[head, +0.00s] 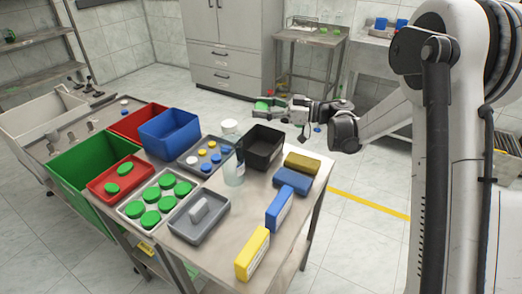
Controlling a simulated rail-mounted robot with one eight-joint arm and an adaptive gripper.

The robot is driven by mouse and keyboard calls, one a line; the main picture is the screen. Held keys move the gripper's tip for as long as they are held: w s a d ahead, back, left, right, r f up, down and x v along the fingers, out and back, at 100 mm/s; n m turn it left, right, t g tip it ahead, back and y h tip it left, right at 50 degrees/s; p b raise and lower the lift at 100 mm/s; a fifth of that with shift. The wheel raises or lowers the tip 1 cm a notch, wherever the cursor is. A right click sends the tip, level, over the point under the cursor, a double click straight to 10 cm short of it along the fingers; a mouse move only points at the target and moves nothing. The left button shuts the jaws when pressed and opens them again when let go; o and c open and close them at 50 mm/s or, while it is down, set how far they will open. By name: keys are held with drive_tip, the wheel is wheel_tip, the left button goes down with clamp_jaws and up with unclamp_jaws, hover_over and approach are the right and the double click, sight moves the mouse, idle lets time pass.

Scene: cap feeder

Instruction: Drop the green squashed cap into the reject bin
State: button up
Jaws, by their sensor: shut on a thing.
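My gripper (268,108) is raised above the far edge of the steel table and points left. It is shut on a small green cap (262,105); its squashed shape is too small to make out. A black open bin (280,154) stands on the table below the gripper and slightly nearer. A red bin (125,128), a blue bin (185,138) and a large green bin (75,180) stand to the left. No label marks which is the reject bin.
A red tray (103,198) holds two green caps, and a white tray (128,212) holds several more. A grey tray (217,162) has small blue, yellow and white caps.

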wheel_tip(320, 180, down, 4)
drive_tip(key=shift+f+b, duration=0.1)
drive_tip(key=shift+b, duration=0.7)
drive_tip(key=o, duration=0.8)
drive_tip(key=shift+d, duration=0.15)
drive_tip(key=d, duration=0.4)
drive_tip(key=s+d, duration=0.1)
drive_tip(key=d, duration=0.2)
drive_tip(key=s+d, duration=0.1)
drive_tip(key=d, duration=0.3)
drive_tip(key=shift+d, duration=0.3)
